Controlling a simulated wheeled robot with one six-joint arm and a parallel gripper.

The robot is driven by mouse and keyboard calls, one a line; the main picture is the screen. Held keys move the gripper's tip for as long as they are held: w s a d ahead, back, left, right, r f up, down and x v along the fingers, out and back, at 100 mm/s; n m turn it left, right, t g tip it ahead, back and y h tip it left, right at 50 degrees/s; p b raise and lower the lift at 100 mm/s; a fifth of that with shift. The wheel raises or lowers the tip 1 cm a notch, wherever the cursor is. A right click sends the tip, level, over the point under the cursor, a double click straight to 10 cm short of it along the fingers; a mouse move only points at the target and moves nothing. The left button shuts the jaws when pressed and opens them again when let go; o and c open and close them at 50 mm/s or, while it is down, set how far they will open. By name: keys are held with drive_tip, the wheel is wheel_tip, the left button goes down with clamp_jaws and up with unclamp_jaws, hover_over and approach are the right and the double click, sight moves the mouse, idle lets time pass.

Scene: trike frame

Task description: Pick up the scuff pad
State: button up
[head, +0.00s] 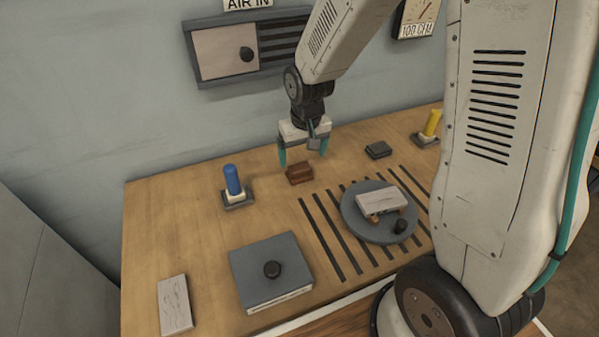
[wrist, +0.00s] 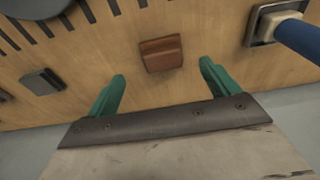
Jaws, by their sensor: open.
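The scuff pad looks to be the small reddish-brown block (head: 299,173) lying on the wooden bench below my gripper. In the wrist view the brown block (wrist: 161,54) lies ahead of the fingertips, between their lines, with a raised ridge along it. My gripper (head: 303,154) is open and empty above the bench, close to the block. Its two teal fingers (wrist: 163,69) stand apart on either side in the wrist view and do not touch the block.
A blue-topped post (head: 232,180) stands left of the block. A dark block (head: 378,150) and a yellow-topped post (head: 432,123) are to the right. A round grey turntable (head: 352,214) bears a pale part. Dark slots cross the bench; a grey lidded box (head: 255,287) sits in front.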

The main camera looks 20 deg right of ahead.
sight(300, 167)
drive_tip(key=f, duration=0.3)
drive_tip(key=w+f, duration=0.1)
drive_tip(key=f, duration=0.2)
drive_tip(key=shift+w+a+f, duration=0.2)
drive_tip(key=shift+f, duration=0.1)
drive_tip(key=c, duration=1.1)
